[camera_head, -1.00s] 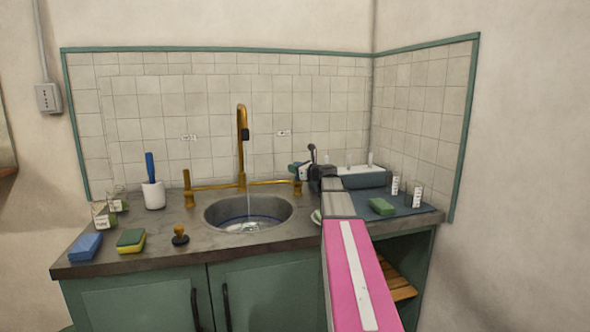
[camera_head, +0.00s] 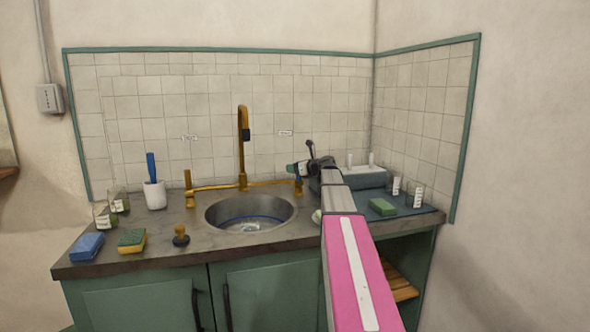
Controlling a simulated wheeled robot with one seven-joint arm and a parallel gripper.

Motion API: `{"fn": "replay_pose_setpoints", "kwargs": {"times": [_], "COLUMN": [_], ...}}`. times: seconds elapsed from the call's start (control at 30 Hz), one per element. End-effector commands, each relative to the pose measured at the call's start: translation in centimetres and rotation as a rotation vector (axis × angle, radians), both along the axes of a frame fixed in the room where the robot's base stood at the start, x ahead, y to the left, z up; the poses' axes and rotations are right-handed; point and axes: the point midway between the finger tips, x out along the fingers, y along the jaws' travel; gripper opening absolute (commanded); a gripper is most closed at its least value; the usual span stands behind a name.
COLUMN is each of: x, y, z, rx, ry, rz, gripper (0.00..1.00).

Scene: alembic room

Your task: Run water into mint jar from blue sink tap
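The brass tap (camera_head: 243,150) stands behind the round metal sink (camera_head: 212,217), its spout over the basin. No stream shows below the spout. The right tap handle (camera_head: 298,187) has a blue part; the left one (camera_head: 188,184) is all brass. A small pale, glassy thing (camera_head: 250,227) is in the basin; I cannot tell whether it is the mint jar. My gripper (camera_head: 297,168) is just above the blue handle, at the end of my pink and grey arm. It is too small to tell whether it is open or touches the handle.
Labelled glass jars stand at the left (camera_head: 103,214) and right (camera_head: 418,197) of the counter. A white cup with a blue-handled tool (camera_head: 154,194), a blue sponge (camera_head: 86,246), a green-yellow sponge (camera_head: 132,240) and a stopper (camera_head: 181,235) are at left. A green block (camera_head: 382,207) lies at right.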

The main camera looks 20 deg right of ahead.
Motion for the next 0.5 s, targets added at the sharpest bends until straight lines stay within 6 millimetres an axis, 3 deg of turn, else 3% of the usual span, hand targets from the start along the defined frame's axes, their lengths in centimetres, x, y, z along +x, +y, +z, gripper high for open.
{"fn": "replay_pose_setpoints", "kwargs": {"times": [0.27,0.5], "x": [-0.2,-2.7], "y": [-0.1,-1.6], "z": [0.0,0.6], "rx": [-0.001,-0.001], "ry": [-0.001,-0.002], "rz": [-0.001,-0.002], "gripper": [0.52,0.52]}}
